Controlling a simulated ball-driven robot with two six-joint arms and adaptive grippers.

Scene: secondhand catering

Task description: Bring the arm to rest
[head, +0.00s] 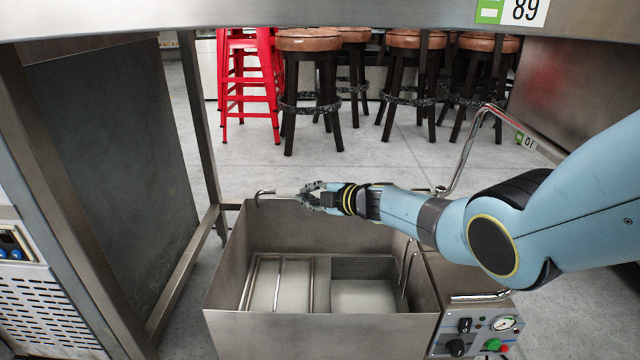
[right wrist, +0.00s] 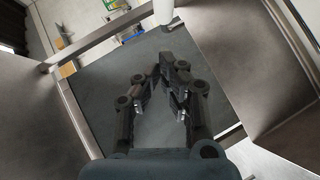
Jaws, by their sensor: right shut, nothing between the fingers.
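My right arm (head: 460,225) reaches in from the right in the head view, light blue with dark joints. My right gripper (head: 310,196) is at its end, over the far rim of a steel fryer-like basin (head: 245,265). It also shows in the right wrist view (right wrist: 170,65), with its fingertips together and nothing between them. Whether it touches the basin's rim I cannot tell. My left gripper is in neither view.
A steel frame with a dark panel (head: 115,150) stands at the left. A steel edge (head: 300,14) crosses the top. A control panel (head: 480,338) with knobs and a gauge is beside the basin. Red stools (head: 250,75) and brown-seated stools (head: 308,42) stand behind on open floor.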

